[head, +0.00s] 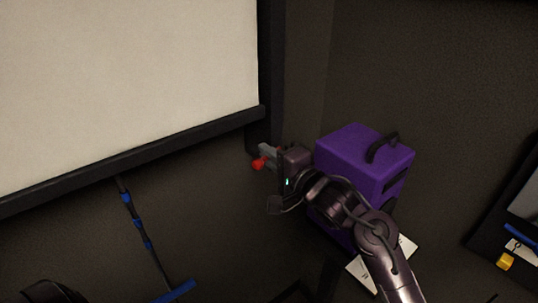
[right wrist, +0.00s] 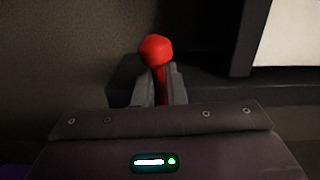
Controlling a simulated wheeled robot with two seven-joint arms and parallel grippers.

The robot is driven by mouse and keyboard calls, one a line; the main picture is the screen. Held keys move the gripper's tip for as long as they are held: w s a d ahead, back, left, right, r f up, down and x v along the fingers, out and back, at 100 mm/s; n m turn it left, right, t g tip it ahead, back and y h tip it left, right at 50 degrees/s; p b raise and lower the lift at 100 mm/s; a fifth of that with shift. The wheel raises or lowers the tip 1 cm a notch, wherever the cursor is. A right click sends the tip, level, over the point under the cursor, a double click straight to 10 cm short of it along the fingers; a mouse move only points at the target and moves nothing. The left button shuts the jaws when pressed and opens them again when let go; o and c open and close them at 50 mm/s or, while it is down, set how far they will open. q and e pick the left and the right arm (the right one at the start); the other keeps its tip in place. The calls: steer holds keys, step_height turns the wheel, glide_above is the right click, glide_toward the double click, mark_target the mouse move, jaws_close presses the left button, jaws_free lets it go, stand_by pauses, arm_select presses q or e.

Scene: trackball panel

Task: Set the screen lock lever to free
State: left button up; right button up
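The screen lock lever (head: 258,163) has a red knob and stands at the lower right corner of the projection screen (head: 130,80). In the right wrist view the lever's red knob (right wrist: 156,50) sticks up past the fingertips, with its red stem between them. My right gripper (head: 268,155) reaches the lever from the right. In the wrist view its two grey fingers (right wrist: 160,85) lie close against both sides of the stem. The lever's base and any markings are hidden behind the gripper. My left gripper is not in view.
A purple box (head: 350,150) with a black handle stands right of my right gripper, close to my arm. White papers (head: 362,272) lie below it. A dark-framed panel (head: 490,215) is at far right.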

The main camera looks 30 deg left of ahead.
jaws_close()
steer(key=shift+f+n, duration=0.3)
steer(key=shift+n, duration=0.4)
steer(key=o, duration=0.6)
jaws_free()
steer(key=shift+d, duration=0.15)
steer(key=b+v, duration=0.1)
steer(key=v, duration=0.6)
steer(key=shift+s+d, duration=0.25)
